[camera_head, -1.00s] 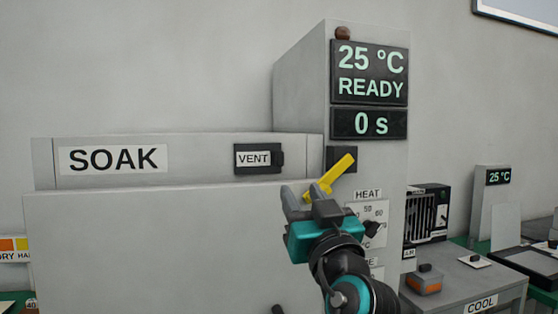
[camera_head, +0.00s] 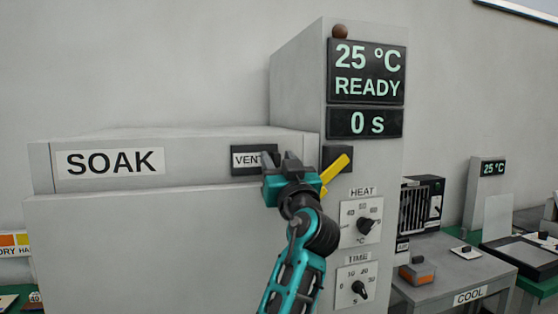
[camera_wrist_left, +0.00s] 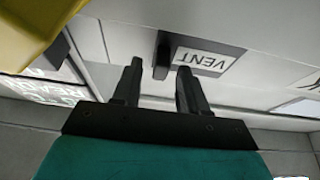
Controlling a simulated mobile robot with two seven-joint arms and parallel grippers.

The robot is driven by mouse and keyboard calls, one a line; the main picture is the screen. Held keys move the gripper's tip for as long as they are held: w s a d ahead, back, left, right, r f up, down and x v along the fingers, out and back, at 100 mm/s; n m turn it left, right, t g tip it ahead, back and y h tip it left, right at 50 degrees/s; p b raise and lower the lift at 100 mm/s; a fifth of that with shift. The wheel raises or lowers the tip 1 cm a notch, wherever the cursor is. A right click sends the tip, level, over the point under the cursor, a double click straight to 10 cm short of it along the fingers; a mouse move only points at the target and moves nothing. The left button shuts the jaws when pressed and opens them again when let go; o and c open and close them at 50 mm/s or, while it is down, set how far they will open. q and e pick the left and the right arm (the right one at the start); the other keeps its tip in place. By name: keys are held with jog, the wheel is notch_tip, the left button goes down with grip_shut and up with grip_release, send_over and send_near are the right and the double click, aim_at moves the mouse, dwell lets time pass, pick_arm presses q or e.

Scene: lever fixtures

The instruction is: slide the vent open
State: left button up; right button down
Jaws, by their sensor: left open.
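The vent (camera_head: 246,160) is a dark plate with a white VENT label on the front of the grey SOAK oven, and my gripper hides its right part in the head view. In the left wrist view the vent label (camera_wrist_left: 207,62) shows with a dark tab (camera_wrist_left: 162,55) beside it. My left gripper (camera_head: 281,160) is open and empty in front of the vent's right end. In the left wrist view its two fingers (camera_wrist_left: 157,85) point toward the tab, one to each side of it. I cannot tell whether they touch it. My right gripper is not in view.
A yellow lever (camera_head: 334,171) sticks out just right of my left gripper. The HEAT dial (camera_head: 367,226) and TIME dial (camera_head: 359,290) are below it. The COOL table (camera_head: 455,276) stands at the right. The oven front left of the vent is clear.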

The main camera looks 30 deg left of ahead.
pick_arm(q)
grip_shut()
dwell(0.3)
dwell(0.3)
